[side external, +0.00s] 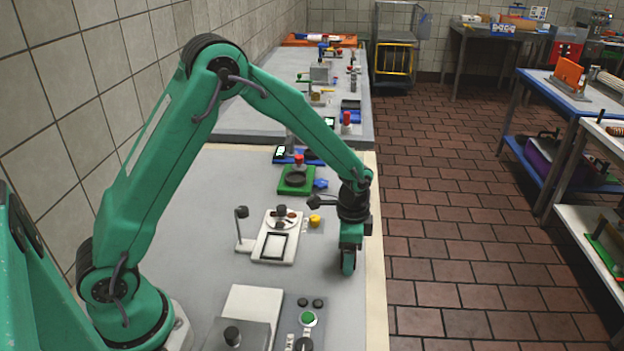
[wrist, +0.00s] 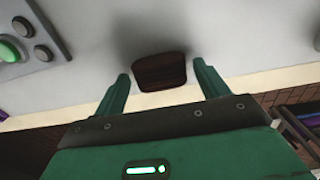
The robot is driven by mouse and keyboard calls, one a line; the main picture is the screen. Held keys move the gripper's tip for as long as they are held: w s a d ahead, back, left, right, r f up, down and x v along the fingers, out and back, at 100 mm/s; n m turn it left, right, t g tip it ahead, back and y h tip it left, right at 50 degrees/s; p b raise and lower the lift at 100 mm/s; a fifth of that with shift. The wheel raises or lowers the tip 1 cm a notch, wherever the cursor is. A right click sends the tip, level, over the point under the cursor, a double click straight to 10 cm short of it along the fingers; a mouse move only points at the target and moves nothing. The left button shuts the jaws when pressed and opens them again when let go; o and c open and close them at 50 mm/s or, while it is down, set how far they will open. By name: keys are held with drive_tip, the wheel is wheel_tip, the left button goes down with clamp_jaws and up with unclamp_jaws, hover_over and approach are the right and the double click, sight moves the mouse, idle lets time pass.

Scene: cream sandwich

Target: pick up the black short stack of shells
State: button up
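A short, very dark brown, nearly black block, which looks like the stack of shells (wrist: 160,71), shows in the wrist view on the grey table top. It lies near the table's pale edge strip, with a soft shadow around it. My gripper (wrist: 161,73) is open, its two green fingers on either side of the dark block with gaps at both sides. Whether the fingertips are level with the block or above it I cannot tell. In the side view my gripper (side external: 348,265) points straight down, low over the right part of the table, and largely hides the block.
A white plate-like fixture (side external: 275,247) with a dark frame and a yellow knob (side external: 315,221) stands to the left of my gripper. A green fixture (side external: 297,180) is farther back. A button panel (side external: 308,320) is at the front. The table's right edge (side external: 375,290) is close.

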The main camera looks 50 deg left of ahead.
drive_tip(key=c, duration=0.7)
drive_tip(key=shift+r, duration=0.1)
drive_tip(key=shift+r, duration=0.35)
wheel_tip(320, 180, up, 3)
drive_tip(key=shift+r, duration=0.1)
drive_tip(key=s+d+r, duration=0.2)
drive_tip(key=d, duration=0.1)
drive_tip(key=s+d+r, duration=0.2)
drive_tip(key=s+d, duration=0.1)
drive_tip(key=s+d+r, duration=0.2)
drive_tip(key=d+r, duration=0.1)
drive_tip(key=shift+s, duration=0.25)
